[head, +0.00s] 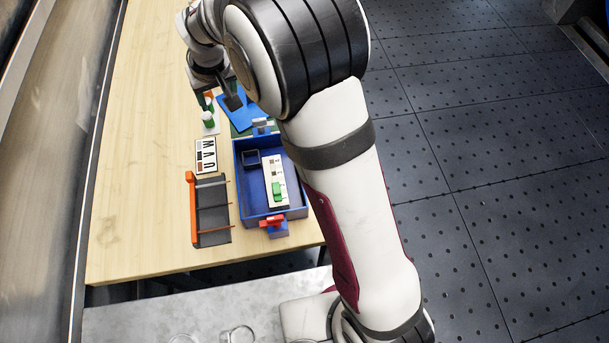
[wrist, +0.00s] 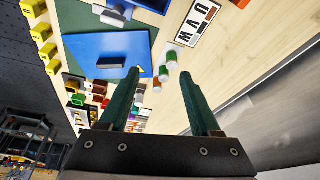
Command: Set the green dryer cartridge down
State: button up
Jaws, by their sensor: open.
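My gripper (wrist: 160,75) is open, with its two dark green fingers spread apart and nothing held between them. In the head view, my gripper (head: 216,98) is at the far end of the table, partly hidden by my arm. A green cartridge-like cylinder (head: 207,118) stands on a small pale base beside the blue plate, close to the gripper. In the wrist view, small white-and-green cylinders (wrist: 171,58) and an orange piece (wrist: 157,86) show in the gap between the fingers, beyond the tips. I cannot tell whether a finger touches them.
A blue tray (head: 241,201) holds a white strip with a green block (head: 277,190). A blue plate (wrist: 85,50) is beside the cylinders. The table's left side is clear.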

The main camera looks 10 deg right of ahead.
jog(key=s+d+r+m+g, duration=0.1)
jog(key=s+d+r+m, duration=0.2)
jog(key=s, duration=0.4)
jog(key=s+d+r+m+g, duration=0.1)
jog(key=s+d+r, duration=0.1)
jog(key=s+d, duration=0.5)
jog(key=s+d+r+m+g, duration=0.1)
jog(key=s+d+r+m, duration=0.15)
jog(key=s, duration=0.55)
jog(key=s+d+f+m, duration=0.1)
jog(key=s+d+m, duration=0.1)
jog(key=s, duration=0.9)
jog(key=shift+s+f+g, duration=0.15)
jog(key=shift+s+g, duration=0.25)
